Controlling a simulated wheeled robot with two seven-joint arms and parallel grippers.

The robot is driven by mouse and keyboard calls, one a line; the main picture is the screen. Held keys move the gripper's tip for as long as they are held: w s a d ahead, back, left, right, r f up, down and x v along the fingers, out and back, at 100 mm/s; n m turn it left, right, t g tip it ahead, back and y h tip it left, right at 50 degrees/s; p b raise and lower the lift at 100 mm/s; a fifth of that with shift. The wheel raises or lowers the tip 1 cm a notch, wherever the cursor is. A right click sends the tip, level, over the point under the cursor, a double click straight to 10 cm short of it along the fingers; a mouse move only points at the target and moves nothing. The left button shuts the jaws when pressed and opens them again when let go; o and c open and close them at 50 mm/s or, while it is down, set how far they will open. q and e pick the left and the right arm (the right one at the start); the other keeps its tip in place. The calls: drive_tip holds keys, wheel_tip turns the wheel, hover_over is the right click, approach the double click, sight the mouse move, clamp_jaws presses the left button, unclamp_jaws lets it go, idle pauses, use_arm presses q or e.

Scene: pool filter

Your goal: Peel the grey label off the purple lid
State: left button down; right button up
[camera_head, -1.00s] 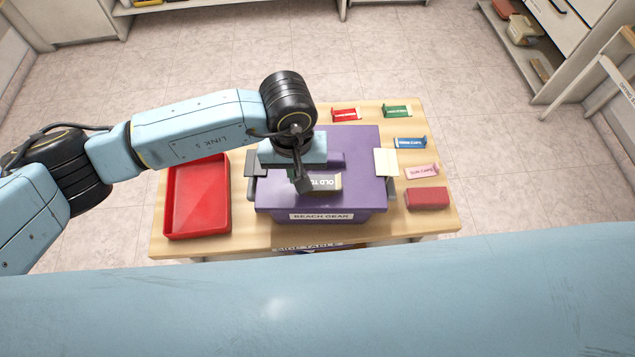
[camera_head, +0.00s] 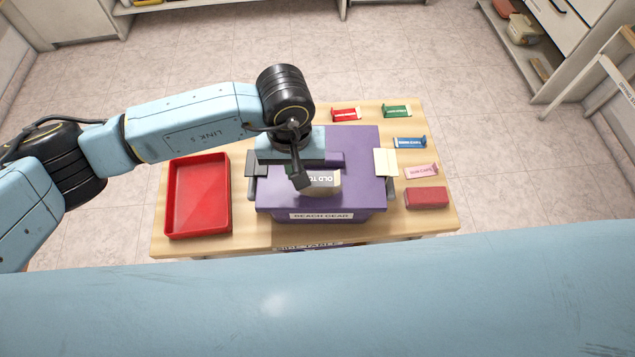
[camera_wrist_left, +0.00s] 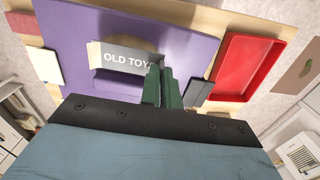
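The purple lid (camera_head: 360,153) covers a box marked BEACH GEAR at the middle of the side table; it also shows in the wrist view (camera_wrist_left: 80,25). The grey label (camera_head: 322,178) lies on the lid's front half, and its words OLD TOY show in the wrist view (camera_wrist_left: 122,57). In the head view it looks bent, with a pale strip along its front. My left gripper (camera_head: 301,183) points down at the label's left end. In the wrist view its two dark green fingers (camera_wrist_left: 162,92) are close together over the label's right end and hide part of it. My right gripper is out of view.
A red tray (camera_head: 170,200) stands left of the box. A cream pad (camera_head: 385,162) sits at the lid's right edge. Red, green, blue and pink tags and a red block (camera_head: 426,197) line the table's back and right. Bare wood (camera_head: 245,240) shows in front.

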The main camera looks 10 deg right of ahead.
use_arm(q)
drive_tip(key=shift+r+p, duration=0.85)
drive_tip(key=shift+r, duration=1.4)
